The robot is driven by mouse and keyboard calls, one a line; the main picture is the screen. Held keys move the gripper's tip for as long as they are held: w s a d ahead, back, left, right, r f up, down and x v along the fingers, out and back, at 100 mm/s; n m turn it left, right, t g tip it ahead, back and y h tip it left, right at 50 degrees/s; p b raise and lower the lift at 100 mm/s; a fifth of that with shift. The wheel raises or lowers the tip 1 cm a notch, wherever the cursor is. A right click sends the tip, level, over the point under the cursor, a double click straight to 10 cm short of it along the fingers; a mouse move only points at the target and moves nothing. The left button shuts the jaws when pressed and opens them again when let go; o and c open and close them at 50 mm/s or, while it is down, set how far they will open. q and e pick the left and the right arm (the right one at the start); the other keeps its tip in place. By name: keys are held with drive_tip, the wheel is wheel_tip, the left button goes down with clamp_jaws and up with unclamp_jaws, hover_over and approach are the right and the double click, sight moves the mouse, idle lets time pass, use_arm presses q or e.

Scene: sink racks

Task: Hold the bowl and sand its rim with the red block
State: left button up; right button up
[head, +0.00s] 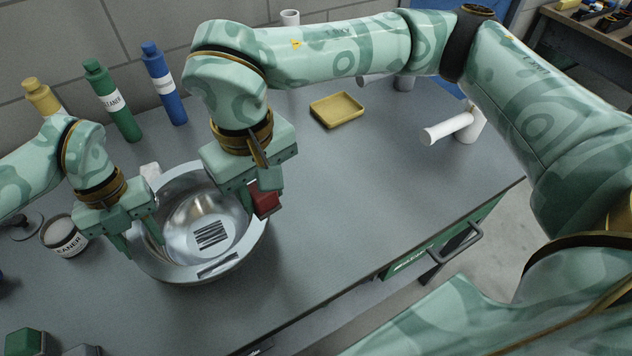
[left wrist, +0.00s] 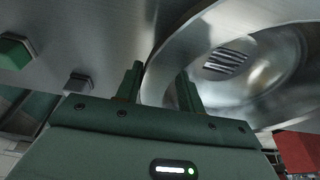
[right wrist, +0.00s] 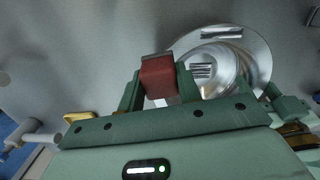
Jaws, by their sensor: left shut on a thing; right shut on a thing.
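A shiny metal bowl (head: 255,247) stands on the grey bench; it also shows in the left wrist view (left wrist: 205,52) and the right wrist view (right wrist: 258,60). My left gripper (head: 143,246) is shut on the bowl's left rim, one finger inside and one outside; its fingers (left wrist: 158,85) straddle the rim. My right gripper (head: 262,190) is shut on a red block (head: 264,200), held at the bowl's right rim. The block (right wrist: 158,78) sits between the fingers in the right wrist view. I cannot tell whether the block touches the rim.
A cleaner tin (head: 65,238) stands left of the bowl. Yellow, green (head: 115,105) and blue (head: 164,85) bottles stand along the wall. A yellow tray (head: 337,110) and a white cylindrical object (head: 448,128) lie farther back. Green and grey blocks (head: 25,342) sit front left. The bench right of the bowl is clear.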

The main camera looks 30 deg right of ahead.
drive_tip(key=s+a+r+m, duration=0.1)
drive_tip(key=a+m, duration=0.3)
drive_tip(key=a, duration=0.3)
drive_tip(key=s+a+r+m, duration=0.2)
drive_tip(key=a+m, duration=0.1)
drive_tip(key=a, duration=0.4)
drive_tip(key=shift+w+d+f+m, duration=0.1)
drive_tip(key=shift+f+m, duration=0.9)
drive_tip(key=shift+f, duration=0.85)
drive_tip(key=shift+w+d+f+m, duration=0.1)
drive_tip(key=shift+f+m, duration=0.9)
drive_tip(key=shift+f, duration=1.45)
drive_tip(key=d, duration=0.3)
drive_tip(key=shift+d, duration=2.15)
drive_tip(key=shift+a, duration=3.6)
wheel_tip(320, 180, up, 2)
drive_tip(key=shift+a+r, duration=0.1)
drive_tip(key=shift+r, duration=2.95)
